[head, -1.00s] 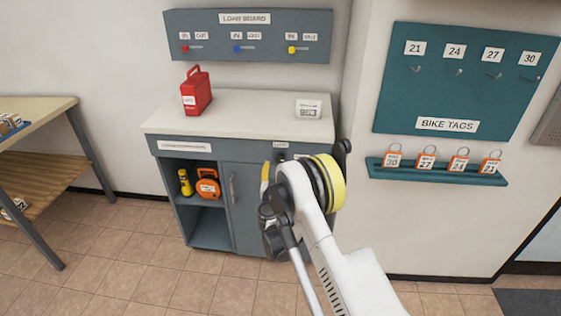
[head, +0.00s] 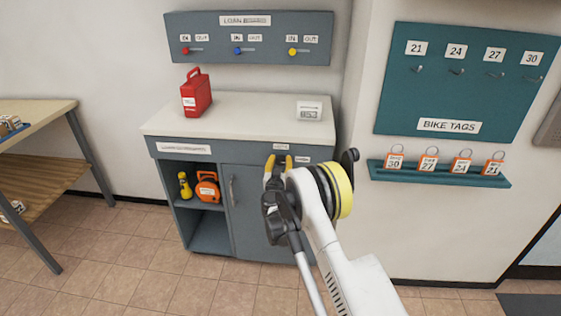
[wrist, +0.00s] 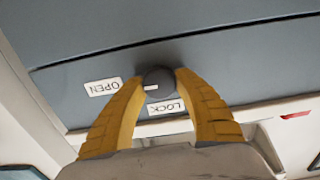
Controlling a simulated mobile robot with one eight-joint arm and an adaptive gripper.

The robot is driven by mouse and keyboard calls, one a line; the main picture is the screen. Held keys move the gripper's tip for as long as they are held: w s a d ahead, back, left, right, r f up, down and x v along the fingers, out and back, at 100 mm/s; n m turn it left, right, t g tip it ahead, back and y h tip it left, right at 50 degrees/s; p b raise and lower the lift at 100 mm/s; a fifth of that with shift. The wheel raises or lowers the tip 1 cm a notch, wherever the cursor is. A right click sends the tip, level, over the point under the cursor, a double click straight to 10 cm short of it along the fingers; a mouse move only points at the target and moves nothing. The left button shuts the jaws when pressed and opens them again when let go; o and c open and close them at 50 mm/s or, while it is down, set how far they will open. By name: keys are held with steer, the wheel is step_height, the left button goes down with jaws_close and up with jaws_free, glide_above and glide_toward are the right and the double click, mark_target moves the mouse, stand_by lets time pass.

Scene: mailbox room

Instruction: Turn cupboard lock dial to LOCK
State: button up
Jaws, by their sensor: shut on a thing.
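The lock dial (wrist: 159,80) is a dark round knob on the grey cupboard (head: 245,245). In the wrist view it sits between the yellow fingers of my gripper (wrist: 160,82), which are shut on its sides. A short white mark shows at the dial's lower left, on the side towards the OPEN label (wrist: 103,87). The LOCK label (wrist: 167,107) is below the dial, and both labels appear upside down. In the head view my gripper (head: 278,163) is at the top right of the cupboard front, and the dial is hard to make out there.
A red can (head: 196,95) and a white display box (head: 309,110) stand on the cupboard top. The open shelf holds a yellow torch (head: 185,185) and an orange item (head: 207,188). A tag ledge (head: 440,172) is on the right wall.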

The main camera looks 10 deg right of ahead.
steer(key=shift+n, duration=0.3)
steer(key=n, duration=0.9)
steer(key=shift+w+a+f, duration=0.1)
steer(key=shift+a, duration=0.05)
steer(key=n, duration=0.4)
steer(key=shift+f+n, duration=0.1)
steer(key=shift+n, duration=2)
steer(key=o, duration=1.1)
steer(key=shift+o, duration=0.2)
